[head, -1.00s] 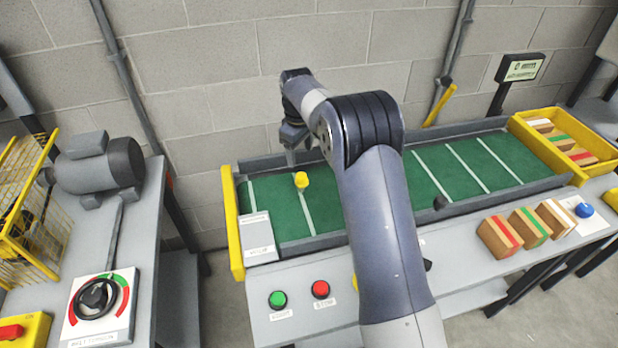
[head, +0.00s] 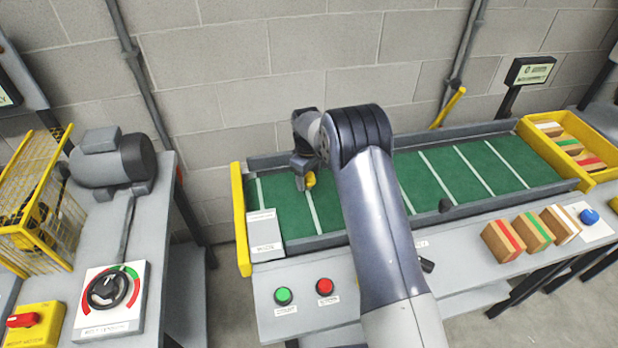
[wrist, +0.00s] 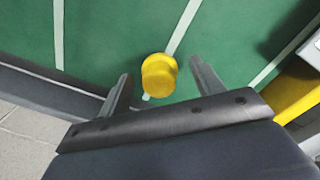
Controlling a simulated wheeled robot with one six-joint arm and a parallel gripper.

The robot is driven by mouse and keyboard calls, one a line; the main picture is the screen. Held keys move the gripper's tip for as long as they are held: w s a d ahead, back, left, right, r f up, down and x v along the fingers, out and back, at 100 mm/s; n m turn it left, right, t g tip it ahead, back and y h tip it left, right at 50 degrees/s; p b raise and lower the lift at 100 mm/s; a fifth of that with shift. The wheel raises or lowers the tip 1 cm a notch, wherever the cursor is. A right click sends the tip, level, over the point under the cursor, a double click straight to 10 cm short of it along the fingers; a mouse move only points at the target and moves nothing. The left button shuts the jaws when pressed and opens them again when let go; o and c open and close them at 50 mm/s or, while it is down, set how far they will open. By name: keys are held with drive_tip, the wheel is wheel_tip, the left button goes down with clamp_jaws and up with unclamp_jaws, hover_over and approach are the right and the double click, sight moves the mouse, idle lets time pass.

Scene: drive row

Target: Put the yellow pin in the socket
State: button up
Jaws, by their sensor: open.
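The yellow pin (head: 310,180) stands on the green belt near its left end, partly covered by my gripper in the head view. In the wrist view the pin (wrist: 159,76) shows from above as a short yellow cylinder. My gripper (wrist: 159,71) is open, with one finger on each side of the pin and a gap on both sides. In the head view my gripper (head: 301,178) is down at the pin. I cannot make out a socket in either view.
The green belt (head: 449,178) has grey side rails and white cross lines. A grey box (head: 264,236) sits at its left front. Green (head: 283,296) and red (head: 325,287) buttons are on the front ledge. A yellow tray (head: 597,171) holds blocks at the right end.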

drive_tip(key=shift+c, duration=0.3)
drive_tip(key=c, duration=1.1)
